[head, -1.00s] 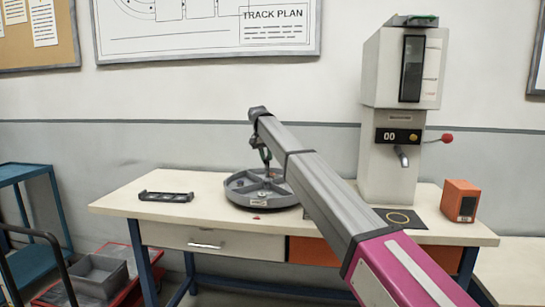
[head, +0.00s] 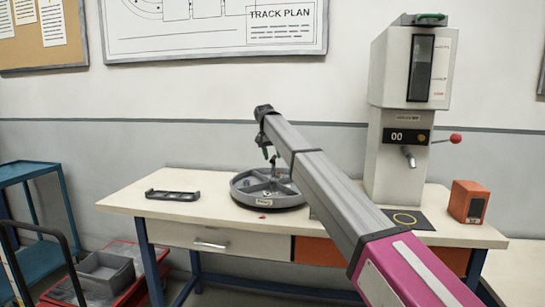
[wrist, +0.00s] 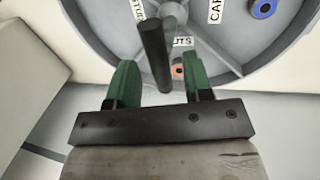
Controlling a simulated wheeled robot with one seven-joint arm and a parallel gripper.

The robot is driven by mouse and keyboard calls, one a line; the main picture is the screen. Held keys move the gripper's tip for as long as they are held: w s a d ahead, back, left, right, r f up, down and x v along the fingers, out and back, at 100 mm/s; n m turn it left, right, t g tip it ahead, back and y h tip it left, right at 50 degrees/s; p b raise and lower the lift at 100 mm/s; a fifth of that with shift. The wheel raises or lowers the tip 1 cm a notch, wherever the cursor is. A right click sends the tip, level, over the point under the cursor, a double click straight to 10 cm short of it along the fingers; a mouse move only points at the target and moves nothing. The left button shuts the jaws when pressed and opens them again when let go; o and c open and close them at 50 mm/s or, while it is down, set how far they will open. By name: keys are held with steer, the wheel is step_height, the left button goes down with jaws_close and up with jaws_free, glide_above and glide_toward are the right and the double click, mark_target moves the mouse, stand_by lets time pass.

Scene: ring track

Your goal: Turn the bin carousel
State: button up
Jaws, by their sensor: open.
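The bin carousel (head: 282,203) is a round grey tray on the workbench, split by dividers into wedge compartments. In the wrist view its rim (wrist: 262,80) and several labelled compartments show, some labels cut off. A dark upright post (wrist: 154,50) stands on the carousel and appears between my green fingers. I cannot tell whether it touches them. A blue ring (wrist: 264,8) lies in the right compartment and a small orange ring (wrist: 178,71) near the "UTS" label. My gripper (wrist: 160,80) is open, over the carousel; the head view shows its green fingers (head: 267,153) partly behind my arm.
A black slotted tray (head: 172,195) lies left on the workbench (head: 130,205). A grey dispenser machine (head: 395,150) with a red-knobbed lever stands right, beside a dark mat (head: 425,222) and an orange box (head: 467,201). A blue cart (head: 30,170) stands left. Bench front between tray and carousel is mostly clear.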

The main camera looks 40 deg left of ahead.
step_height(320, 180, up, 10)
steer(key=a, duration=0.1)
steer(key=shift+s+a, duration=0.4)
steer(key=shift+s, duration=0.05)
steer(key=shift+r, duration=0.1)
